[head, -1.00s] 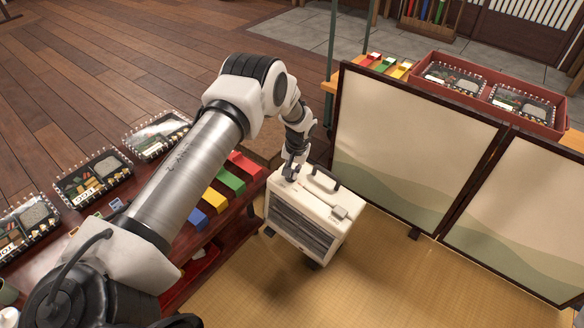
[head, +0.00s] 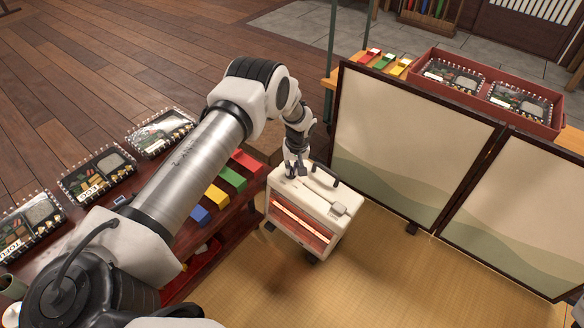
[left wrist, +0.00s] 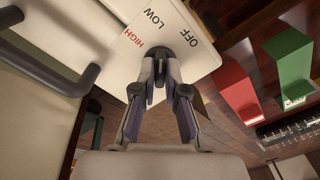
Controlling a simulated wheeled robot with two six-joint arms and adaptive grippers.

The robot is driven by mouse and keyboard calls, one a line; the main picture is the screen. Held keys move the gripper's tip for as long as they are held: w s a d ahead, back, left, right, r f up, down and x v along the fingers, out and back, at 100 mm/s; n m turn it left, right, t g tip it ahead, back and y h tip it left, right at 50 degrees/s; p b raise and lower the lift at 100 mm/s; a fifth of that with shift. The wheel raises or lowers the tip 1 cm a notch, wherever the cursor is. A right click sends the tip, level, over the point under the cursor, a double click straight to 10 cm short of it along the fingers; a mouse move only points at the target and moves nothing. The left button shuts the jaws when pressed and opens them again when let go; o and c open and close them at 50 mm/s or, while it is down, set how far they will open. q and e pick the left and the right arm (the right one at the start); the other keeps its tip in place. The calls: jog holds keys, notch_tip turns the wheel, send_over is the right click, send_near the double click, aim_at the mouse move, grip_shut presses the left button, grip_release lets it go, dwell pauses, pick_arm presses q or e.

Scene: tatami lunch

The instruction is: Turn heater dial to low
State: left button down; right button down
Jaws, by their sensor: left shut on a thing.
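The white heater (head: 338,231) stands on the tatami by the low table, and its front bars (head: 300,222) glow orange. In the left wrist view its top (left wrist: 95,30) carries the labels HIGH (left wrist: 133,40), LOW (left wrist: 153,18) and OFF (left wrist: 189,37). My left gripper (head: 291,173) reaches down onto the top's far left corner. In the left wrist view the gripper (left wrist: 160,82) is shut on the dark dial (left wrist: 160,68), which is mostly hidden between its fingers. I cannot read the dial's pointer. My right gripper is not in view.
A dark handle (head: 325,177) stands up on the heater beside my gripper. The low table (head: 118,231) with bento boxes (head: 97,173) and colored blocks (head: 232,178) is to the left. A folding screen (head: 410,150) stands to the right. The tatami (head: 390,275) in front is clear.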

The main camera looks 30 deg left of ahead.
aim_at(296, 179)
pick_arm(q)
jog(key=c, duration=1.2)
grip_release()
jog(key=r, duration=0.4)
jog(key=d+r, duration=0.1)
jog(key=r, duration=0.7)
jog(key=shift+d, duration=0.4)
jog(key=shift+f, duration=0.1)
